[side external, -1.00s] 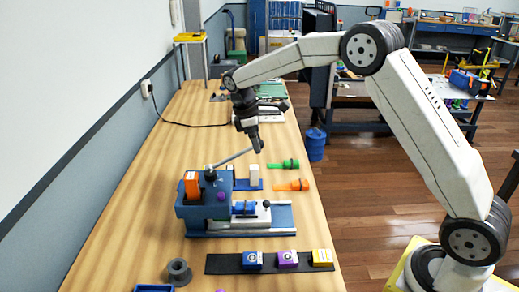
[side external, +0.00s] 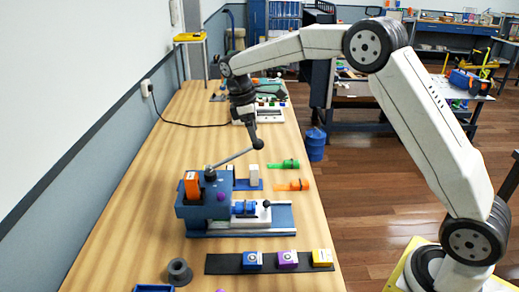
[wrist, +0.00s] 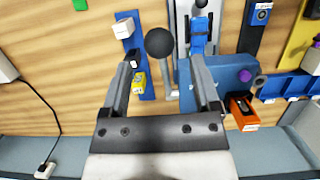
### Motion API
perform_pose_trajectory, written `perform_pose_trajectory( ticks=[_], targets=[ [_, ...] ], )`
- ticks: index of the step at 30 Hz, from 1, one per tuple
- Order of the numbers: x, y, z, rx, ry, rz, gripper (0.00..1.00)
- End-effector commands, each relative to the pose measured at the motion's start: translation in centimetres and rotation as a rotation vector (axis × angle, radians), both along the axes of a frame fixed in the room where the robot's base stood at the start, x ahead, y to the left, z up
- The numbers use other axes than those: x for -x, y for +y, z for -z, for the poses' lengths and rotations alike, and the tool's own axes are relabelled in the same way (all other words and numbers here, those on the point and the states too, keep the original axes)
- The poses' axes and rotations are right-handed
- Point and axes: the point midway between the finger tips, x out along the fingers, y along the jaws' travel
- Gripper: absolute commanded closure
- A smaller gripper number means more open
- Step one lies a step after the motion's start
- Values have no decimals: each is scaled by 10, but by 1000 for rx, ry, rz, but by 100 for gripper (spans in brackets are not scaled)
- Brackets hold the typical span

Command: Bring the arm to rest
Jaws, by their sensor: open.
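My gripper (side external: 247,120) is open and empty above the bench. It hangs just above the black ball knob (side external: 257,144) of a grey lever, with a small gap showing in the side view. The lever slants up to the right from a blue machine (side external: 203,200). In the wrist view my two fingers (wrist: 162,62) are spread wide. The black knob (wrist: 160,42) shows between and beyond their tips and is not gripped.
An orange block (side external: 192,184) stands on the machine. A green piece (side external: 283,164) and an orange piece (side external: 292,185) lie to its right. A dark strip (side external: 222,263) with blue, purple and yellow blocks lies in front. A wall runs along the left; the bench's left side is largely clear.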

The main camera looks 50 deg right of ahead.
Motion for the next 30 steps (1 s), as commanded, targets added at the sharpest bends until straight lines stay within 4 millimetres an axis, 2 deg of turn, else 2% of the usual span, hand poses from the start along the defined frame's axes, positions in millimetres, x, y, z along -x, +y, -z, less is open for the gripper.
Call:
perform_pose_trajectory(
  ticks=[8,17,23,30],
  targets=[
    [16,5,0,7,-45,43,21],
    [47,15,3,8,-133,132,21],
    [76,22,8,1,-198,201,21],
    [119,31,19,-23,-283,303,21]
  ],
)
